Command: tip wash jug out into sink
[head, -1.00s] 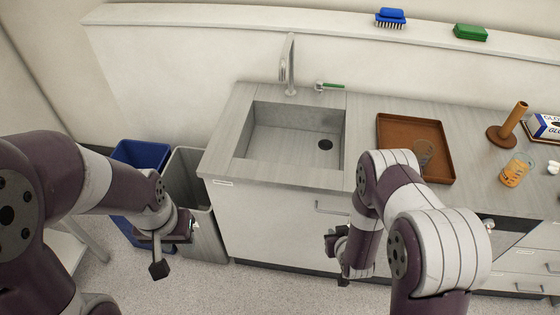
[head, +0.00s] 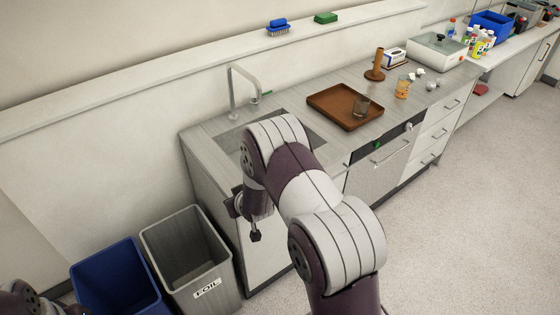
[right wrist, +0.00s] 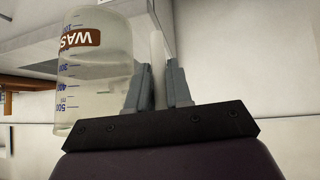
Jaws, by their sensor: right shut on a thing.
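The wash jug (right wrist: 95,75) is a clear beaker with blue markings and a brown WASH label, which appears upside down in the right wrist view. My right gripper (right wrist: 160,85) is shut on its pale upright handle. How much liquid it holds is hard to tell. In the head view my right gripper (head: 245,212) is partly hidden by my arm, low in front of the counter's left part, and the jug is hidden. My left gripper is out of view.
A tap (head: 240,88) rises behind the sink. A grey bin (head: 190,255) labelled FOIL and a blue bin (head: 115,280) stand left of the counter. Floor at right is clear.

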